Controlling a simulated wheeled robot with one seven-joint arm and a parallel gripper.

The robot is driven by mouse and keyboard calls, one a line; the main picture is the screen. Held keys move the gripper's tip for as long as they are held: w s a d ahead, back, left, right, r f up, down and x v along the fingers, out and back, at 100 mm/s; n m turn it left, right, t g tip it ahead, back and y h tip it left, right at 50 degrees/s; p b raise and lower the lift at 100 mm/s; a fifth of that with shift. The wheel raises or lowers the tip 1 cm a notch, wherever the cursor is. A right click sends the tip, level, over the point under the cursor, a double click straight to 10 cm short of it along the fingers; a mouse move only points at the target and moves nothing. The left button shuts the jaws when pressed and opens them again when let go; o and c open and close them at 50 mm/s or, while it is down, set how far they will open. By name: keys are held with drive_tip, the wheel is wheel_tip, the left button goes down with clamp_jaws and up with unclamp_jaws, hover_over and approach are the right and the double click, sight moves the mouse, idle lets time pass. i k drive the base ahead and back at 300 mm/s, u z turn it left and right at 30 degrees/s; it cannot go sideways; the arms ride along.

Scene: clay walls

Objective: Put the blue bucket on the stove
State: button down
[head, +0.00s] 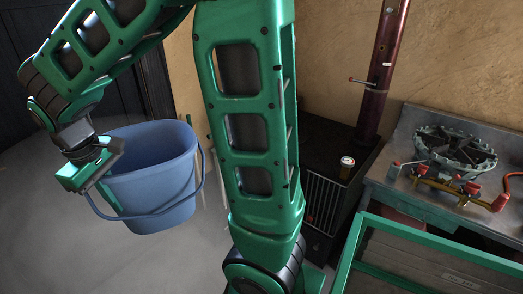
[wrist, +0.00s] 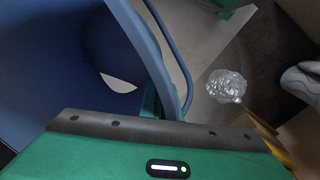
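The blue bucket (head: 155,180) is at the left in the head view, upright, its handle hanging down around its outside. My gripper (head: 103,185) is at its left side and appears shut on its rim. The bucket seems to hang above the grey floor. In the wrist view the bucket's wall (wrist: 140,45) runs down to the gripper (wrist: 155,108), whose fingertips are mostly hidden. A black stove (head: 330,150) with a dark red pipe stands behind my arm, partly hidden by it. A small can (head: 346,168) stands on its top.
A metal table (head: 405,165) at the right carries a ring gas burner (head: 455,150) with brass fittings. A green-framed crate (head: 430,250) is in front of it. The wrist view shows a crumpled clear object (wrist: 226,86). Open floor (head: 60,250) lies at left.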

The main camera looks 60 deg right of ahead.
sight(330, 155)
drive_tip(key=z, duration=0.75)
drive_tip(key=i, duration=0.8)
drive_tip(key=z, duration=1.45)
